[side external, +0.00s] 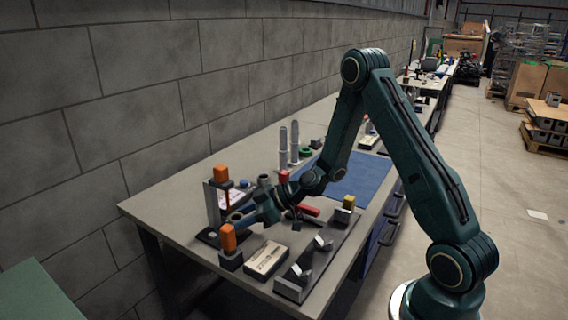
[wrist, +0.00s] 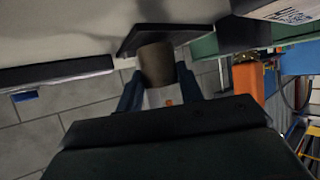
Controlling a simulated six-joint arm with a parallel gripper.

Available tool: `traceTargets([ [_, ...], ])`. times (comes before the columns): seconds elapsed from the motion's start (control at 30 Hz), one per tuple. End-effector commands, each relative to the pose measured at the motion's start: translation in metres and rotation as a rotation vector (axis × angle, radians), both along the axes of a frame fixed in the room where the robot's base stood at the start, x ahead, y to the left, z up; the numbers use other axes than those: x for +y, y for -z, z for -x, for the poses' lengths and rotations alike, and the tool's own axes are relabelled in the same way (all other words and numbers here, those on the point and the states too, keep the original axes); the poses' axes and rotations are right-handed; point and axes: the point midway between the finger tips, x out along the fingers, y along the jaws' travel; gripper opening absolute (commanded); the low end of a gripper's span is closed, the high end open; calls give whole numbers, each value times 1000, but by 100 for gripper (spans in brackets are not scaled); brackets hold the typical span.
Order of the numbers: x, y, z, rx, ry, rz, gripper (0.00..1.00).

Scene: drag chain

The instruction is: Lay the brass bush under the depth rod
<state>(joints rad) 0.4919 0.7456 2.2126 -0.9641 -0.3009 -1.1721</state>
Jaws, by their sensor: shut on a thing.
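My gripper (wrist: 160,88) is shut on the brass bush (wrist: 156,64), a dull brown cylinder between its blue fingers in the wrist view. The bush's end is close to a dark flat plate (wrist: 136,42); I cannot tell whether they touch. In the side view my gripper (side external: 236,217) is low at the near left of the bench, beside a grey upright stand (side external: 212,203) with an orange head (side external: 221,173).
An orange block on a dark base (side external: 228,240) stands close in front of my gripper. A cream box (side external: 266,260) and a dark rail with blocks (side external: 310,263) lie to its right. Grey cylinders (side external: 283,147) stand behind. The blue mat (side external: 350,178) has clear room.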

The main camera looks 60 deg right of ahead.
Motion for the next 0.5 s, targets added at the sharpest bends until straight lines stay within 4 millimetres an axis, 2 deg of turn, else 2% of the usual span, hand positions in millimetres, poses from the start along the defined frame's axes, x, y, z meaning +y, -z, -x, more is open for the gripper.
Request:
traceTargets([
  [0.5, 11, 1, -12, -2, 1, -2, 5],
])
